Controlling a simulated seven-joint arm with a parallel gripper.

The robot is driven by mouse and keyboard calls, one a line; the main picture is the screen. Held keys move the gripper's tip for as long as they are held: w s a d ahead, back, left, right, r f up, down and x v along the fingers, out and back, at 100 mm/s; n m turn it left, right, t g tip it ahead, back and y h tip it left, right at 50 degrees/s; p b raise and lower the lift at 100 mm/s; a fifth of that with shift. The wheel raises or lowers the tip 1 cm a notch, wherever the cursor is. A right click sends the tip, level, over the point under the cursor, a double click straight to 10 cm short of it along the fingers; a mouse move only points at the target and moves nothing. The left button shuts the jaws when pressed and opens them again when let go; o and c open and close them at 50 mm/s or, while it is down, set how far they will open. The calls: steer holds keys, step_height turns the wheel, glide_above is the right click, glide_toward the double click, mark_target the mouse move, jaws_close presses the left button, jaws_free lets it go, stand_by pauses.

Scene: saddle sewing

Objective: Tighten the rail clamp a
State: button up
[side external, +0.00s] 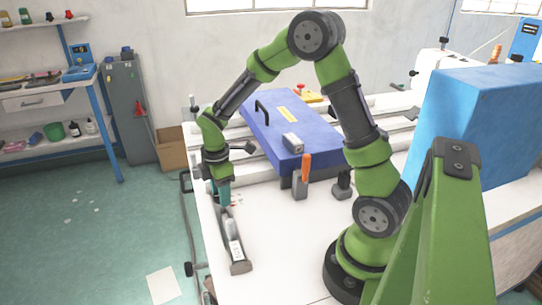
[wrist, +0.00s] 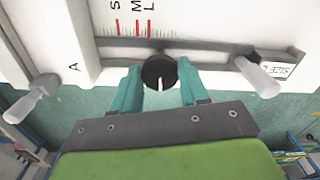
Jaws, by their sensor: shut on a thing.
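In the wrist view a black round knob (wrist: 159,73) with a white pointer line sits at the middle of a grey rail (wrist: 215,50). My gripper (wrist: 159,82) has its teal fingers on either side of the knob, shut on it. A white lever handle (wrist: 32,98) is at the rail's left end, near a printed letter A; another white lever (wrist: 258,76) is at the right end, by a size label. Which of these parts is rail clamp a is not marked clearly. In the side view my gripper (side external: 222,190) points down at the rail fixture (side external: 236,255); the knob is hidden there.
A size scale (wrist: 140,25) with red lines lies beyond the rail. On the white table (side external: 285,255) are a blue panel (side external: 275,125) with a black handle, an orange-handled tool (side external: 305,168) and a small black part (side external: 342,185). The table's front middle is clear.

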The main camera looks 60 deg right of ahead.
steer(key=m, duration=0.4)
steer(key=shift+m, duration=0.3)
steer(key=m, duration=0.9)
steer(key=shift+a+m, duration=0.1)
steer(key=shift+m, duration=2.2)
steer(key=o, duration=1.1)
steer(key=shift+c, duration=0.2)
step_height(320, 180, up, 17)
